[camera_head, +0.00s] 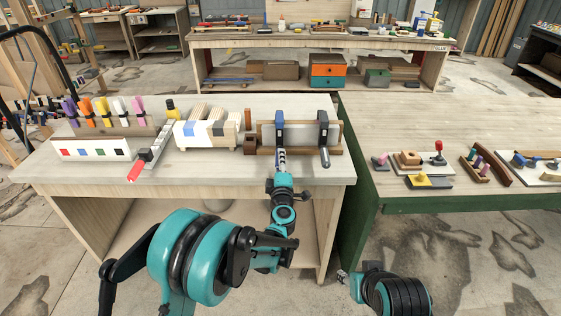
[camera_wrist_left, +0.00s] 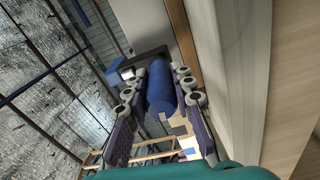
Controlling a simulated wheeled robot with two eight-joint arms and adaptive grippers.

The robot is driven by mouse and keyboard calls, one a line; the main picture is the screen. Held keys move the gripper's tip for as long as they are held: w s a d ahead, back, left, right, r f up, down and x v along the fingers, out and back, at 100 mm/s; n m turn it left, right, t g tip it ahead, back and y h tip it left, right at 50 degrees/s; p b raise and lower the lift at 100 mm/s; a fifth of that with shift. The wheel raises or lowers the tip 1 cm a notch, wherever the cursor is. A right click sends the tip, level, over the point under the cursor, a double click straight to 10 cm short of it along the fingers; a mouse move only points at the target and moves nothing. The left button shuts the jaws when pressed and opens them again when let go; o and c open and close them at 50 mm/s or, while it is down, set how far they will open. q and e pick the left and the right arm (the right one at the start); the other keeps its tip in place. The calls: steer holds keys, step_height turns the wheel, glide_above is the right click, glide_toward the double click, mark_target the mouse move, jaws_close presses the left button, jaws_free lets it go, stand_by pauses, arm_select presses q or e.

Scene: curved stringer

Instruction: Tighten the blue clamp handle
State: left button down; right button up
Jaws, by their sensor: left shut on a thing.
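In the left wrist view, the blue clamp handle (camera_wrist_left: 160,88) is a blue cylinder between the two dark-padded fingers of my left gripper (camera_wrist_left: 158,115), which is shut on it. In the head view, my left gripper (camera_head: 282,160) reaches up to the blue-topped clamp (camera_head: 279,118) on the left of the wooden fixture (camera_head: 300,134); it hides most of that clamp's handle. A second clamp (camera_head: 323,118) stands on the fixture's right, with a dark grey handle (camera_head: 325,157). My right gripper (camera_head: 343,277) is low, in front of the green-sided table; its jaw state is unclear.
Left of the fixture on the light bench (camera_head: 200,168) stand a wooden block stand (camera_head: 208,132) and a marker rack (camera_head: 115,128). A red-tipped tool (camera_head: 140,165) lies near the front edge.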

arm_select(q)
steer(key=m, duration=0.4)
steer(key=shift+f+m, duration=0.1)
steer(key=shift+m, duration=0.2)
steer(key=m, duration=0.3)
steer(key=shift+m+b, duration=0.4)
steer(key=m, duration=0.4)
steer(key=shift+a, duration=0.15)
steer(key=shift+m, duration=1.9)
steer(key=c, duration=1.3)
jaws_free()
